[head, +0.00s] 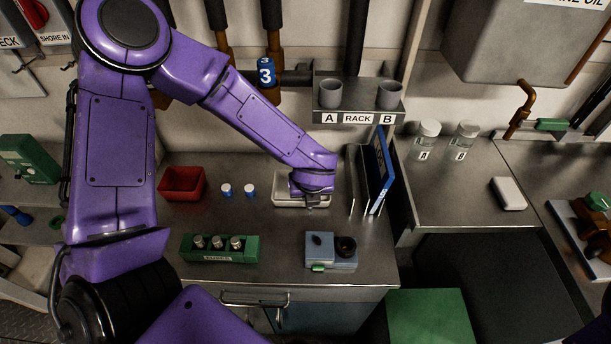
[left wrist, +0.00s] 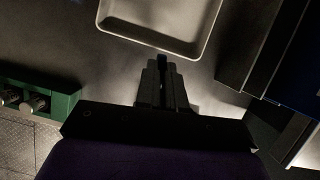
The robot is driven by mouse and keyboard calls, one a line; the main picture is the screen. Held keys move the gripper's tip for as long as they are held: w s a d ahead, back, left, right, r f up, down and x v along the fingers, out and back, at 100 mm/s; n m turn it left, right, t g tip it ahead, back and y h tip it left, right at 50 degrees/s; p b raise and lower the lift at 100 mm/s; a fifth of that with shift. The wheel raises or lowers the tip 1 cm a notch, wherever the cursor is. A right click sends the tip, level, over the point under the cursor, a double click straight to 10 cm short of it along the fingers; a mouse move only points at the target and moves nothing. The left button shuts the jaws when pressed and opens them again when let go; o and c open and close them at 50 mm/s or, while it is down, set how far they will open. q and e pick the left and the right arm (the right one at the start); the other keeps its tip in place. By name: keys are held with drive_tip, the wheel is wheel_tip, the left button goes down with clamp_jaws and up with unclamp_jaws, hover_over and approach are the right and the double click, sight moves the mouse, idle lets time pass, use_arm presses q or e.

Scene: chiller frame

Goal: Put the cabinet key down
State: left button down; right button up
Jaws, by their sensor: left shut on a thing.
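My left gripper (left wrist: 163,73) is shut on a small dark thing, taken to be the cabinet key (left wrist: 162,60), of which only a little shows between the fingertips. In the head view my left wrist hangs over the right part of a white tray (head: 283,203) and hides the fingers and the key. In the left wrist view the fingertips point toward the near edge of the empty-looking tray (left wrist: 160,20). How high the key is above the bench cannot be told. My right gripper is not in view.
A red bin (head: 182,184) and two blue-and-white caps stand left of the tray. In front are a green rack (head: 218,258) with metal plugs and a blue-grey box (head: 331,252). A blue upright panel (head: 382,160) stands close on the right. Bare bench lies between them.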

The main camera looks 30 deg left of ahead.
use_arm(q)
drive_tip(key=w+a+f+p, duration=0.1)
drive_tip(key=w+a, duration=0.1)
drive_tip(key=w+a+f+p, duration=0.1)
drive_tip(key=w+a+f, duration=0.1)
drive_tip(key=w+a+f+p, duration=0.1)
drive_tip(key=w+a+f, duration=0.1)
drive_tip(key=w+a, duration=0.1)
drive_tip(key=shift+f, duration=0.25)
drive_tip(key=shift+a+f, duration=0.1)
drive_tip(key=shift+f, duration=0.05)
drive_tip(key=shift+f+b, duration=0.2)
drive_tip(key=shift+b, duration=0.1)
drive_tip(key=c, duration=1.2)
unclamp_jaws()
drive_tip(key=shift+r, duration=0.1)
drive_tip(key=shift+c, duration=0.2)
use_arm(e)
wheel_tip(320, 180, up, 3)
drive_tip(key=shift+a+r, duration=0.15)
